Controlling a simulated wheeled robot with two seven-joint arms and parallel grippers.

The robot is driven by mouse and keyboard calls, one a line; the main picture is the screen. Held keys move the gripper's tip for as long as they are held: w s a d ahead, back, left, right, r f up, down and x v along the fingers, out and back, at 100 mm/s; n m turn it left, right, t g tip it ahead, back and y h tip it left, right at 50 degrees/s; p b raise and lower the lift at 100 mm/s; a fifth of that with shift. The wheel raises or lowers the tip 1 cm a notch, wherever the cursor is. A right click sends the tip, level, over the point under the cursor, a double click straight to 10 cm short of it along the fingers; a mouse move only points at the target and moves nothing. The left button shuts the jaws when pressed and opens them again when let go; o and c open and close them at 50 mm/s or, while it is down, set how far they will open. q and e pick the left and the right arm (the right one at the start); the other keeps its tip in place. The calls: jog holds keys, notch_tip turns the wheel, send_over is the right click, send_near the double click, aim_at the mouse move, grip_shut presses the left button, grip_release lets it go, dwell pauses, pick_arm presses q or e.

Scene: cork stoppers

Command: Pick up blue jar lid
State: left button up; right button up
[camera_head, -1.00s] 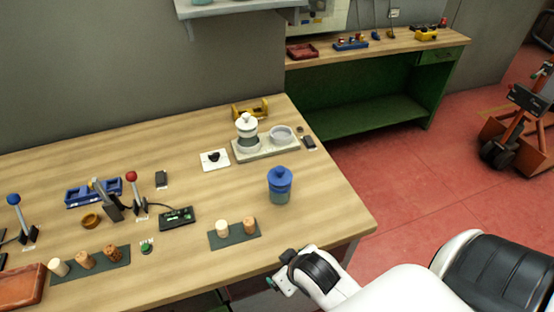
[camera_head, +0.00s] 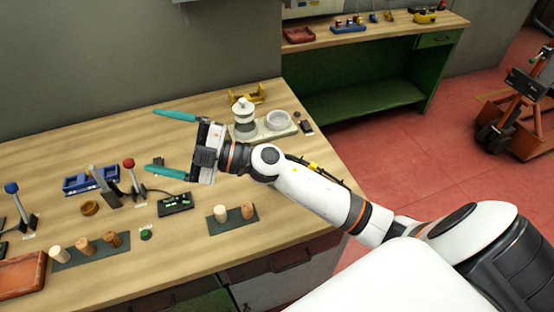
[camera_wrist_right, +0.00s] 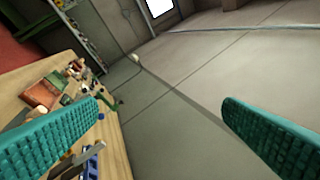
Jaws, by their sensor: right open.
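The blue jar lid is not visible in either view now. In the head view my right forearm and wrist cover the part of the table where the blue-lidded jar stood earlier. My right gripper (camera_head: 156,142) reaches in from the right over the table, its teal fingers spread wide and pointing left. Nothing is between the fingers. In the right wrist view the open fingers (camera_wrist_right: 165,112) show at both sides, with wall and floor between them. My left gripper is not in view.
A white-lidded jar (camera_head: 243,112) stands beside a glass dish (camera_head: 277,119) at the back. Cork stoppers (camera_head: 247,211) stand on a dark mat near the front edge. A black device (camera_head: 175,204), a red-knobbed lever (camera_head: 129,164) and a blue tray (camera_head: 83,185) lie to the left.

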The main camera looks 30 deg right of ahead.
jog(key=d+f+n+g+h, duration=0.4)
jog(key=f+n+g+h, duration=0.3)
jog(key=f+g, duration=0.3)
jog(key=w+d+r+m+g+h, duration=0.15)
jog(key=d+h, duration=0.35)
jog(key=d, duration=0.6)
jog(key=d+m+g+h, duration=0.1)
jog(key=d+m+h, duration=0.3)
jog(key=d, duration=0.6)
jog(key=shift+n+h, duration=0.7)
jog(key=shift+n, duration=0.05)
notch_tip(320, 180, down, 6)
jog(key=p, duration=0.3)
jog(key=shift+s+d+r, duration=0.1)
jog(key=f+p, duration=0.1)
jog(key=f, duration=0.1)
jog(key=f+p, duration=0.1)
jog(key=f, duration=0.1)
jog(key=shift+s+d+f+p, duration=0.15)
jog(key=shift+s+f+p, duration=0.05)
jog(key=shift+f+p, duration=0.15)
jog(key=shift+f, duration=0.5)
jog(key=c, duration=1.1)
